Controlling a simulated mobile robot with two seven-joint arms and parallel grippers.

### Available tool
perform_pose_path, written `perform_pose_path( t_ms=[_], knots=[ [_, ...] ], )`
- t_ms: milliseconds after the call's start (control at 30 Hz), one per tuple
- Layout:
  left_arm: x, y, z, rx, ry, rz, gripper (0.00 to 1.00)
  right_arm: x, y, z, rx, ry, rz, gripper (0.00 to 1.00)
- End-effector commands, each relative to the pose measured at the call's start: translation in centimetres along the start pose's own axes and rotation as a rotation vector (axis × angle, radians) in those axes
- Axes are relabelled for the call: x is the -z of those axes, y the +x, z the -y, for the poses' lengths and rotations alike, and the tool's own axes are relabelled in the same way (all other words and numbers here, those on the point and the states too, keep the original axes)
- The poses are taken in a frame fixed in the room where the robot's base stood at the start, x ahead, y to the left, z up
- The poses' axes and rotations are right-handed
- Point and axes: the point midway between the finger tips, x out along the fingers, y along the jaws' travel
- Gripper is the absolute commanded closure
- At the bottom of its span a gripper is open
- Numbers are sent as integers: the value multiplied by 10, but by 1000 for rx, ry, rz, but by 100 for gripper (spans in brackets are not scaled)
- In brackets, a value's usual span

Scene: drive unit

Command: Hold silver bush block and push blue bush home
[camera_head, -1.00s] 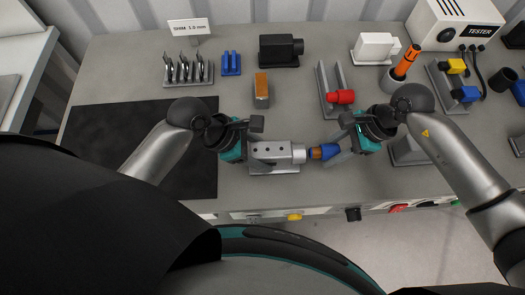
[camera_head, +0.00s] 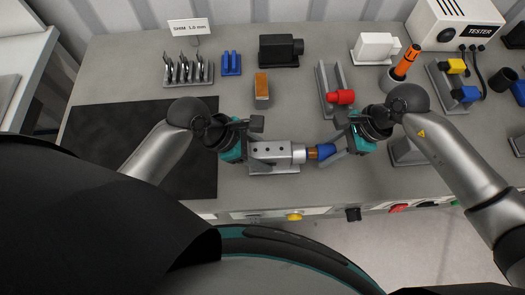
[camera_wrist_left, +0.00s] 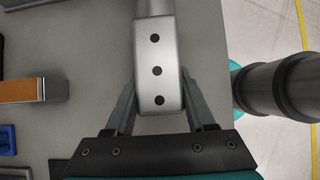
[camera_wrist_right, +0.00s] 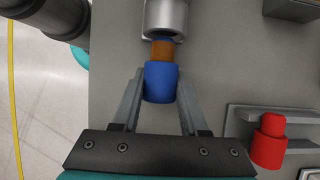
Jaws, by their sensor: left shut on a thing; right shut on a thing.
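The silver bush block (camera_head: 272,151), with dark holes along its top, lies on the bench's front part. It also shows in the left wrist view (camera_wrist_left: 156,62). My left gripper (camera_head: 254,142) is shut on its left end, one finger on each side (camera_wrist_left: 157,112). The blue bush (camera_head: 327,151) has a copper-brown nose (camera_wrist_right: 162,50) facing the block's round right end. In the right wrist view the nose meets the mouth of the bore (camera_wrist_right: 165,18); the blue part (camera_wrist_right: 160,82) stays outside. My right gripper (camera_wrist_right: 159,100) is shut on the blue part.
A grey holder with a red bush (camera_head: 341,97) stands behind my right gripper. An orange-topped block (camera_head: 262,90), a black unit (camera_head: 281,50) and a blue rack (camera_head: 231,63) stand further back. A dark mat (camera_head: 110,140) covers the left side.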

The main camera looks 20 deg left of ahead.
Motion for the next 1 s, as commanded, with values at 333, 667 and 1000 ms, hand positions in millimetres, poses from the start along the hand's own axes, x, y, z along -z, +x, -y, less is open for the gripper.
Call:
perform_pose_path(
  t_ms=[333, 667, 1000],
  knots=[
    [1, 0, 0, 1, 0, -2, 100, -5, 2, 0, 0, -1, 0, 100],
    [1, 0, 0, 1, 0, -2, 100, -10, 5, 0, 1, -1, 0, 100],
    [1, 0, 0, 1, -1, -2, 100, -11, 5, 0, 1, -1, 0, 100]
  ],
)
